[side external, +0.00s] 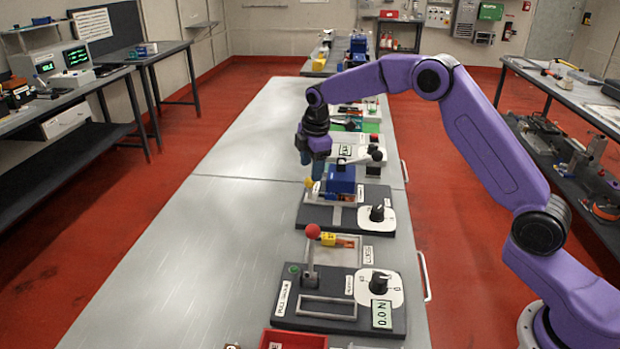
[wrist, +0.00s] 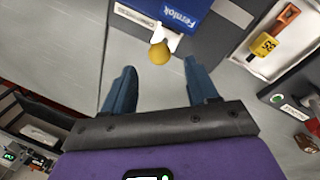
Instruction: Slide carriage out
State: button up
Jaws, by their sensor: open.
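A blue block-shaped carriage (side external: 341,181) sits on a dark grey base (side external: 375,193) in the middle of the row in the side view. It also shows at the top of the wrist view (wrist: 172,14), with white lettering. A yellow ball knob (wrist: 159,54) on a white bracket sticks out from its near side; the knob also shows in the side view (side external: 309,183). My gripper (side external: 312,160) points down just above the knob. In the wrist view my gripper (wrist: 162,80) is open and empty, its blue fingers apart, with the knob a little beyond the gap between the tips.
A nearer panel (side external: 337,305) carries a red-knobbed lever (side external: 312,232) and a rotary dial (side external: 379,284). A second dial (side external: 377,214) stands right of the carriage. A tray with a yellow tag (wrist: 265,46) lies close by. The metal table (side external: 190,240) is clear on the left.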

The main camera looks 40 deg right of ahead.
jog(key=shift+w+d+f, duration=0.1)
jog(key=shift+w+f, duration=0.15)
jog(key=shift+f, duration=0.95)
jog(key=shift+w+f, duration=0.25)
jog(key=shift+f, duration=0.9)
